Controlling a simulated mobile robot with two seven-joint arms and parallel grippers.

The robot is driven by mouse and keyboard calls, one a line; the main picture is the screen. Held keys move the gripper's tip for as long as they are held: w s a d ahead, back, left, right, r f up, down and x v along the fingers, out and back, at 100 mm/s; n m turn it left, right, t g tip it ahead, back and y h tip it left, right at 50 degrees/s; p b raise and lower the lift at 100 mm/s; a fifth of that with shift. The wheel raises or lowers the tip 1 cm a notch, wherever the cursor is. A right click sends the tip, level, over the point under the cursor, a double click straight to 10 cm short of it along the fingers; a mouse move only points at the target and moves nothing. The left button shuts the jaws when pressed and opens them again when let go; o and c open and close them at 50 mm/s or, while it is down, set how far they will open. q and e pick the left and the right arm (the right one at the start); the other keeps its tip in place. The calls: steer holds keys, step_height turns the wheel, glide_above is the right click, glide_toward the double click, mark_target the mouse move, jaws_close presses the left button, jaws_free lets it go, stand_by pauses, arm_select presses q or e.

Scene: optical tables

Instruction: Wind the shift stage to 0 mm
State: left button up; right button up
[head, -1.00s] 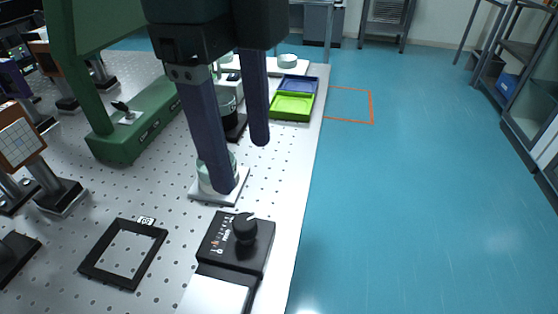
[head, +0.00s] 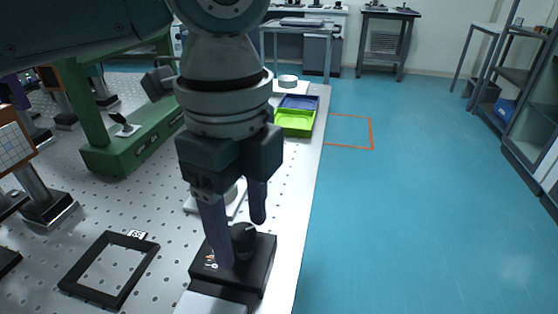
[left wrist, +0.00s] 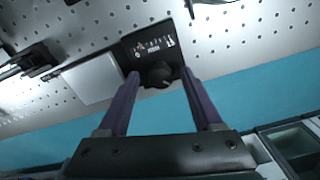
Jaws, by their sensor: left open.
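A black box with a round black knob (head: 243,240) on top and a white printed scale looks like the shift stage (head: 258,268); it stands near the table's right edge. The scale (left wrist: 153,46) also shows in the left wrist view, too small to read. My left gripper (head: 240,244) is open, pointing down over the box. In the left wrist view the knob (left wrist: 159,75) lies between the two open fingertips (left wrist: 160,73), one on each side, with no clear contact. My right gripper is not in view.
A black square frame (head: 150,262) lies on the perforated table to the left. Behind it stands a green stand (head: 125,155). A green tray (head: 307,122) and a blue tray (head: 300,101) lie farther back. Open floor is right of the table.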

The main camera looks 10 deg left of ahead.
arm_select(q)
jaws_close()
stand_by(0.5)
